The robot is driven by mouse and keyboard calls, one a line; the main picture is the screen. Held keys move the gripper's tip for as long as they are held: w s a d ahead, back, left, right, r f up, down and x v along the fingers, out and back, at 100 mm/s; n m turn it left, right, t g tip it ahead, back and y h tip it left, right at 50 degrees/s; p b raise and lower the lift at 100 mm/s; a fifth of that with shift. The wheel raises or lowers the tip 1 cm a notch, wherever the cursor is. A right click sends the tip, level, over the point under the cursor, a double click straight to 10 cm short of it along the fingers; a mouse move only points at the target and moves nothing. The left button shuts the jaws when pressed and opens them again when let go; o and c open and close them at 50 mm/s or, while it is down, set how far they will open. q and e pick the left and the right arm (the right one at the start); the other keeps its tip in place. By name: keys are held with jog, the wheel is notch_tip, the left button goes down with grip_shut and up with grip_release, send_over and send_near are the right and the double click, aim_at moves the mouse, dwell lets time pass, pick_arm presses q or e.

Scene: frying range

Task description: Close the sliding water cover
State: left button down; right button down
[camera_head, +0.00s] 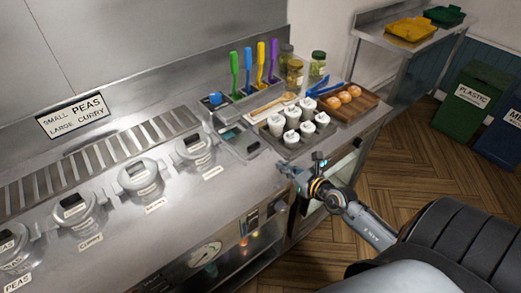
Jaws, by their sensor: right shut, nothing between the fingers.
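My right gripper (287,168) is shut and empty. It is at the front edge of the steel counter, just in front of the tray of white cups, and its arm comes in from the lower right. A small metal unit (243,145) with dark openings is set in the counter to the left of that tray, apart from the gripper. It may hold the sliding water cover, but it is too small to tell which part slides or how far it stands open. My left gripper is out of view.
The tray of several white-lidded cups (292,135) stands near the gripper. Behind are a rack of coloured-handled utensils (247,93), glass jars (318,66) and a wooden board (364,103) with round buns. Several lidded pots (139,177) line the counter at left.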

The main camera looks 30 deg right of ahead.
send_near(247, 143)
jog(key=shift+x, duration=0.85)
jog(key=shift+a+r, duration=0.1)
jog(key=shift+a, duration=0.05)
jog(key=w, duration=0.2)
jog(key=w+b, duration=0.1)
jog(key=w, duration=0.2)
jog(key=w+b, duration=0.1)
jog(key=w, duration=0.1)
jog(key=shift+w+a, duration=0.3)
jog(key=shift+w, duration=0.35)
jog(key=shift+r, duration=0.15)
jog(key=shift+b, duration=0.3)
